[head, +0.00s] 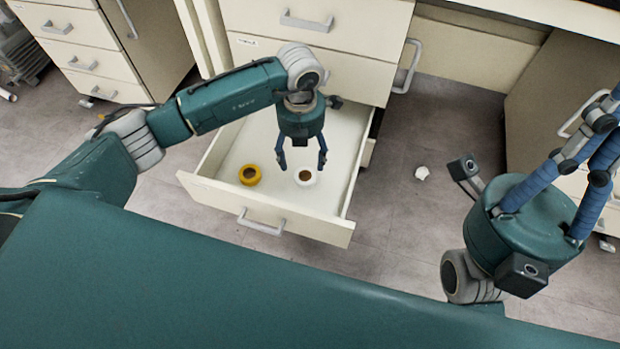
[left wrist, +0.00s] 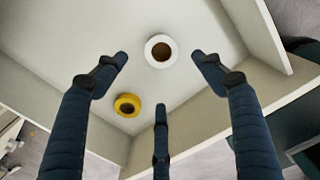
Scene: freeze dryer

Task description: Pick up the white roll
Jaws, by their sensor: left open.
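The white roll (head: 305,179), with a brown core, lies flat in the open drawer, toward its right side. It also shows in the left wrist view (left wrist: 149,46), ahead of and between the spread fingers. My left gripper (head: 302,165) is open and points down into the drawer, just above the white roll. In the left wrist view its fingers (left wrist: 160,75) are apart with nothing between them, and a gap to the roll seems to remain. My right gripper (head: 570,175) is at the right of the head view, away from the drawer; its fingertips are hard to make out.
A yellow roll (head: 250,175) lies in the same drawer, left of the white one. The drawer's front wall (head: 265,212) and side walls stand close around the gripper. Closed drawers (head: 320,70) rise behind.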

